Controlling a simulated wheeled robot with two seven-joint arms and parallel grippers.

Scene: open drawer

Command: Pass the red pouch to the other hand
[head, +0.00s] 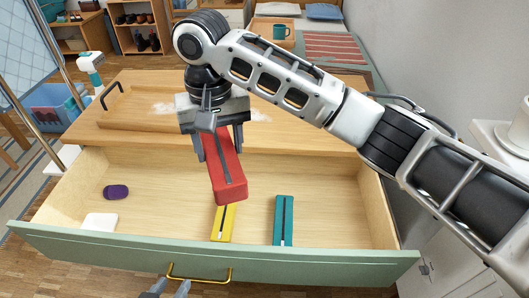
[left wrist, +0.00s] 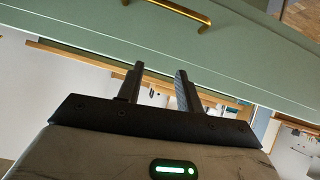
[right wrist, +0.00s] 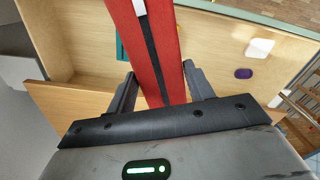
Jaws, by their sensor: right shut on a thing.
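The red pouch (head: 225,170) is long and box-like with a dark zip strip. My right gripper (head: 220,140) is shut on it and holds it above the open drawer, tilted with its lower end toward the drawer front. In the right wrist view the red pouch (right wrist: 150,50) runs between the two fingers. My left gripper (head: 168,288) shows only its fingertips at the bottom edge of the head view, in front of the drawer handle. In the left wrist view its fingers (left wrist: 157,85) are apart with nothing between them, facing the green drawer front.
The open drawer (head: 330,180) holds a yellow pouch (head: 223,222), a teal pouch (head: 284,220), a purple oval item (head: 116,192) and a white item (head: 99,222). Its green front (head: 330,264) has a brass handle (head: 200,278). A wooden tray (head: 120,122) lies on the top behind.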

